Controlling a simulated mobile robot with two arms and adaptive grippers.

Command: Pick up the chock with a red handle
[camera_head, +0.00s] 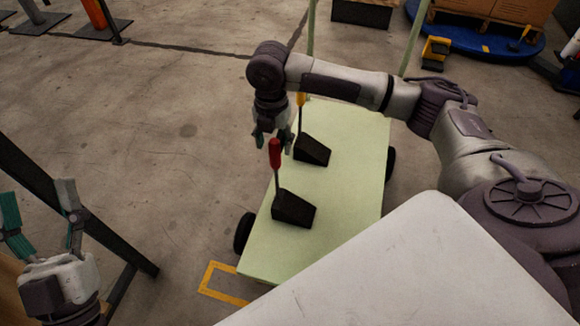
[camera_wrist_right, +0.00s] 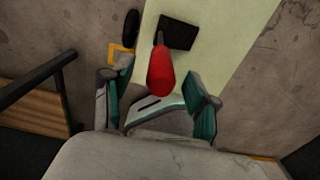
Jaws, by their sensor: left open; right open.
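The chock with a red handle is a dark wedge (camera_head: 294,208) with an upright rod and red grip (camera_head: 275,153), standing on the pale green cart top. In the right wrist view its red handle (camera_wrist_right: 161,72) points up toward the camera, just beyond and between the fingers. My right gripper (camera_head: 270,140) is open above the cart, close to the top of the red handle; the handle is not held. The right gripper also shows in the right wrist view (camera_wrist_right: 160,100) with its fingers apart. My left gripper (camera_head: 42,222) is open and empty at the lower left, away from the cart.
A second chock (camera_head: 312,150) with a yellow handle (camera_head: 301,98) stands just behind on the cart (camera_head: 350,185), partly near my right gripper. A dark slanted frame (camera_head: 80,215) is at the left. Boxes on a blue pallet (camera_head: 480,40) stand at the back right.

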